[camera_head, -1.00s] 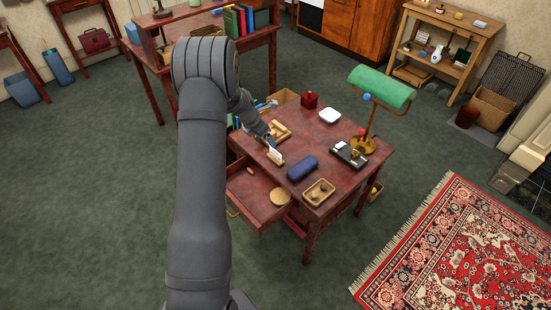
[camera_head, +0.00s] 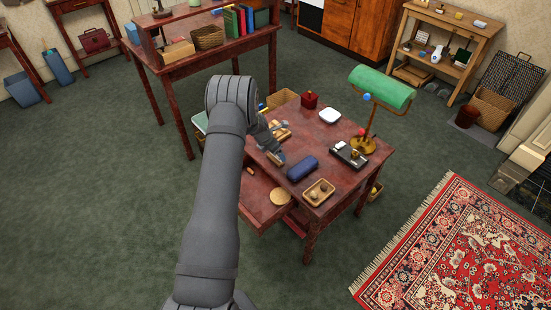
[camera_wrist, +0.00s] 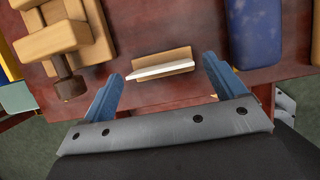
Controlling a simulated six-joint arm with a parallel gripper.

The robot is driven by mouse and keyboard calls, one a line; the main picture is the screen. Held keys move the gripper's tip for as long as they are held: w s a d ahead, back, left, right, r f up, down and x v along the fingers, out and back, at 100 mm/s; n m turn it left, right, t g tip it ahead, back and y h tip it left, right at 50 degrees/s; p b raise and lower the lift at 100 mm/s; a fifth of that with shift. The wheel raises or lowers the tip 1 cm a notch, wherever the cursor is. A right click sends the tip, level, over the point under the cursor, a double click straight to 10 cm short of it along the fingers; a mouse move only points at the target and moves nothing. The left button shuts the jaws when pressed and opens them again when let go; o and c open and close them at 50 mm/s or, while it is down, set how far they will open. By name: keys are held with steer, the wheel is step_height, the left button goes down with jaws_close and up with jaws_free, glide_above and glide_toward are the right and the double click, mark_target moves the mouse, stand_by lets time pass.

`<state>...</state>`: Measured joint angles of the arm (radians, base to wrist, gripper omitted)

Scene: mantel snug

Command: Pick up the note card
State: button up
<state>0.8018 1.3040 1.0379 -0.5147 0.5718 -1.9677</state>
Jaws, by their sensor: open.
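The note card (camera_wrist: 160,71) shows in the wrist view as a thin white edge along a small tan wooden holder (camera_wrist: 163,56), near the edge of the red-brown desk (camera_wrist: 190,90). My gripper (camera_wrist: 162,73) is open, with one blue finger to the left of the card and one to the right, both apart from it. In the head view my gripper (camera_head: 273,148) is over the desk's left side, and the card is hidden or too small to tell there.
A dark blue case (camera_head: 302,168) lies right of my gripper. Wooden blocks (camera_wrist: 60,38) with a brown knob are to the left in the wrist view. An open drawer (camera_head: 258,207) juts below. A wooden tray (camera_head: 319,192) and green lamp (camera_head: 381,87) stand farther right.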

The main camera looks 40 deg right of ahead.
steer(key=shift+d+x, duration=0.2)
steer(key=shift+x, duration=1.65)
steer(key=shift+c, duration=0.2)
steer(key=c, duration=0.7)
steer(key=shift+r, duration=0.2)
